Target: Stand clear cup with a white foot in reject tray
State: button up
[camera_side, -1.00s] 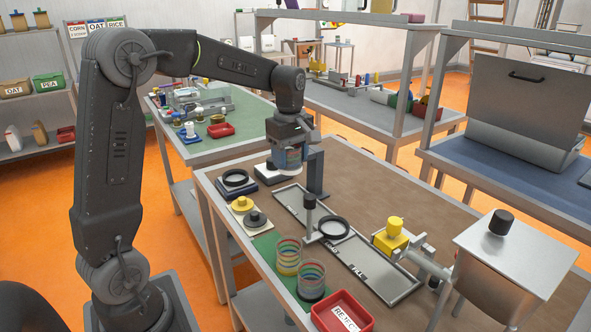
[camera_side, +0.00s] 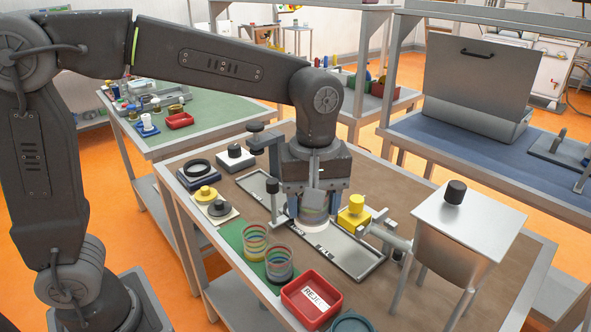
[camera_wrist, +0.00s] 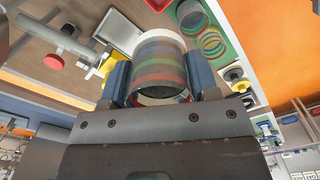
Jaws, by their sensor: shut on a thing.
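My gripper (camera_side: 315,208) is shut on a clear cup with coloured bands; the cup (camera_side: 314,216) has a pale lower end in the side view. In the wrist view the cup (camera_wrist: 161,66) sits between my two blue fingers, its white rim-like end pointing away from the gripper. It is held over the long grey tray, near the yellow block; I cannot tell whether it touches anything below. The reject tray (camera_side: 292,298) is a red box with a white label at the front edge of the table, apart from my gripper. Its inside looks empty.
Two banded clear cups (camera_side: 256,242) (camera_side: 279,264) stand on the green mat left of the red tray. A yellow block (camera_side: 354,212) and a steel hopper (camera_side: 450,240) stand right of my gripper. A teal round container (camera_side: 352,323) is at the front. Yellow and grey knobbed pieces (camera_side: 205,194) lie at left.

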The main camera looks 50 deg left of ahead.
jog(key=shift+m, duration=0.6)
jog(key=shift+s+d+f, duration=0.4)
jog(key=shift+d+f, duration=0.15)
jog(key=shift+f, duration=1.6)
jog(key=shift+s+d+f, duration=0.4)
jog(key=shift+d+f, duration=0.1)
jog(key=shift+f, duration=1.65)
jog(key=shift+s+d+f, duration=0.4)
jog(key=shift+d+f, duration=0.15)
jog(key=shift+f, duration=1.6)
jog(key=shift+f, duration=1.35)
jog(key=shift+f, duration=0.2)
